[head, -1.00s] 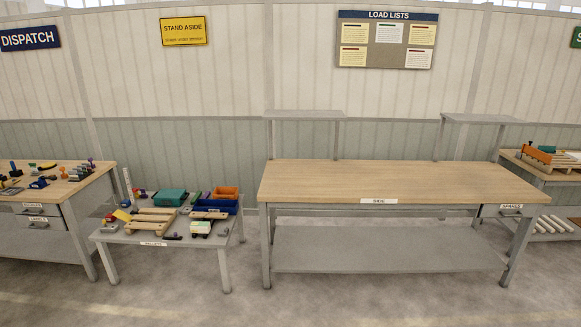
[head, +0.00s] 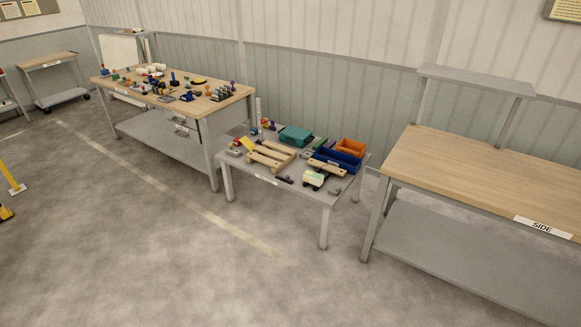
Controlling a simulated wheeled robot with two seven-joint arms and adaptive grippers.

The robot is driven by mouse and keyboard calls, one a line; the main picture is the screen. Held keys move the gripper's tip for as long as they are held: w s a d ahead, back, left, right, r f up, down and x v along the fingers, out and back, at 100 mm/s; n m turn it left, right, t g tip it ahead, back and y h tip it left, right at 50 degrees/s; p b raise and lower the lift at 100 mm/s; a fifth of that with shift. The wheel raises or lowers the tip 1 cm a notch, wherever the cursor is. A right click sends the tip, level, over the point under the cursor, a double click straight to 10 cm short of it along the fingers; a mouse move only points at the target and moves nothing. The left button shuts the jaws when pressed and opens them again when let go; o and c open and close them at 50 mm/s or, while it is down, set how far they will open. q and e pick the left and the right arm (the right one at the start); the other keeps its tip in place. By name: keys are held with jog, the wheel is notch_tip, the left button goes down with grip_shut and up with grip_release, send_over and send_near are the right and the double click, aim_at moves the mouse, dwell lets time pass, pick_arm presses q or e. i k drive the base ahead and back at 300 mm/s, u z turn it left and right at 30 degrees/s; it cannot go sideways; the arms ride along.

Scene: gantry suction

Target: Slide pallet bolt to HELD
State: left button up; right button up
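Wooden pallet pieces (head: 270,154) lie on the low grey table (head: 243,178) in the middle of the head view. A small white and green item with dark parts (head: 314,179) sits near that table's front right. I cannot make out the pallet bolt or any HELD marking at this distance. Neither of my grippers shows in the head view.
A blue bin (head: 338,160), an orange bin (head: 351,147) and a teal box (head: 296,136) crowd the low table. A wooden workbench (head: 226,99) with many small parts stands left. The bare SIDE bench (head: 470,175) stands right. The floor (head: 160,250) in front is clear.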

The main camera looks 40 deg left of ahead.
aim_at(287, 177)
jog(key=u, duration=1.7)
jog(key=i, duration=1.15)
jog(key=z, duration=0.65)
